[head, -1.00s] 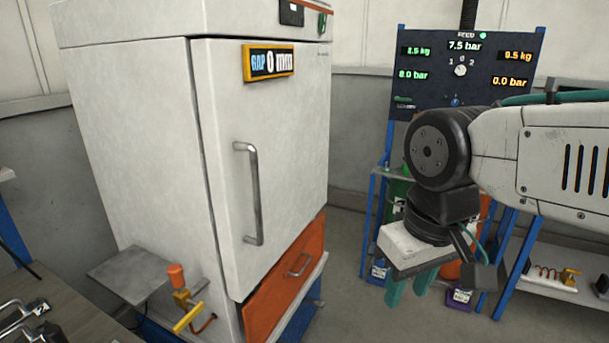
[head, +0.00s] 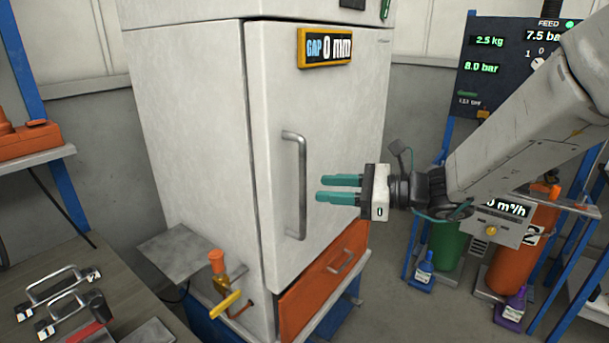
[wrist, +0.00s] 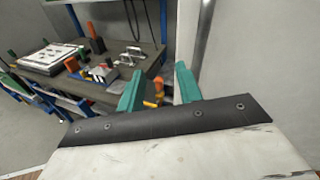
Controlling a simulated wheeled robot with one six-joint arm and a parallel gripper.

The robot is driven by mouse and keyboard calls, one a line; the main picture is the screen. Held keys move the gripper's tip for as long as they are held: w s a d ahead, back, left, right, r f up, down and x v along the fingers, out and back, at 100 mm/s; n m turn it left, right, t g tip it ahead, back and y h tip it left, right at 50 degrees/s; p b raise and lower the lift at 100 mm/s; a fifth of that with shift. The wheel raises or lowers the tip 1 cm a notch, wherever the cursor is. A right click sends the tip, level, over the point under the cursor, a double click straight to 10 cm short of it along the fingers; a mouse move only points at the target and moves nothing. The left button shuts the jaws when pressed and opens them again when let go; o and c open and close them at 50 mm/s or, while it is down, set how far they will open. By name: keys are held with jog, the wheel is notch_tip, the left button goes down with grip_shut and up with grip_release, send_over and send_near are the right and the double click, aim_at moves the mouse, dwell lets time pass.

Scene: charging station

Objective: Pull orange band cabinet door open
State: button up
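A grey vertical bar handle (head: 302,185) is on the door. An orange panel (head: 320,285) with its own small handle is below the door. My gripper (head: 320,189) is to the right of the bar handle, its teal fingers pointing at it, with no visible contact. The wrist view shows the fingers (wrist: 158,85) apart with nothing between them. A grey upright bar (wrist: 203,30), apparently the handle, stands right of the fingers there.
An orange-topped valve with a yellow lever (head: 228,300) and a grey side shelf (head: 185,250) are at the cabinet's left. A workbench with metal handles (head: 60,290) is at lower left. Green and orange cylinders (head: 525,245) stand behind my arm.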

jog(key=w+a+f+m+t, duration=0.1)
jog(key=w+a+m+t, duration=0.2)
jog(key=w, duration=0.5)
jog(key=a+m, duration=0.1)
jog(key=a, duration=0.1)
jog(key=shift+w+a, duration=0.15)
jog(key=shift+a, duration=0.25)
jog(key=shift+f, duration=0.1)
